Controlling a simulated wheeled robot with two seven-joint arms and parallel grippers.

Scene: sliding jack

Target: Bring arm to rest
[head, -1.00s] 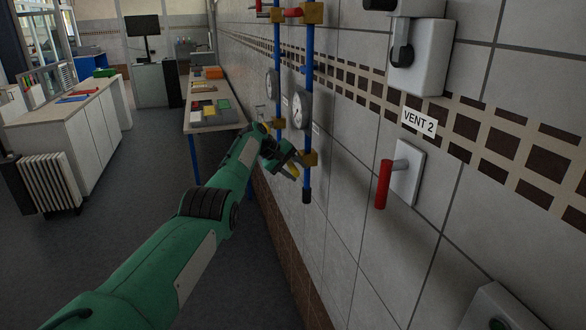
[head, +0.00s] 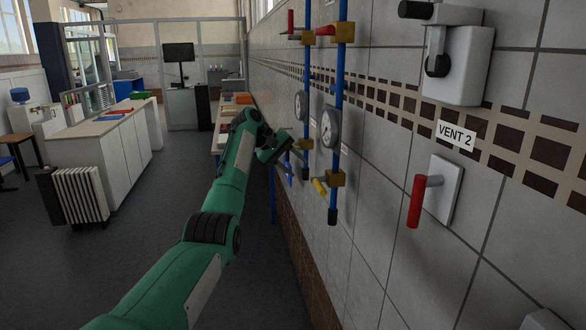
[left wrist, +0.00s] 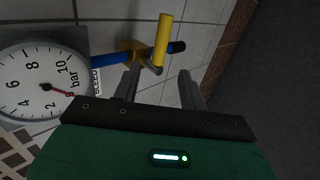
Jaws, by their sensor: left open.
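My left arm (head: 217,200) is green and reaches forward along the tiled wall. My left gripper (head: 290,155) is near the wall pipes in the head view, partly hidden by its own wrist. In the left wrist view the left gripper (left wrist: 159,72) is open, with nothing between its fingers. A yellow valve handle (head: 319,187) is on the lower part of a blue pipe. The handle also shows in the left wrist view (left wrist: 163,42), beyond the fingertips and apart from them. My right gripper is not in view.
Blue pipes (head: 338,80) carry round gauges (head: 329,128); one gauge (left wrist: 40,82) is close in the left wrist view. A red lever (head: 417,202) sits below the VENT 2 label (head: 456,136). A bench (head: 228,120) stands behind the arm.

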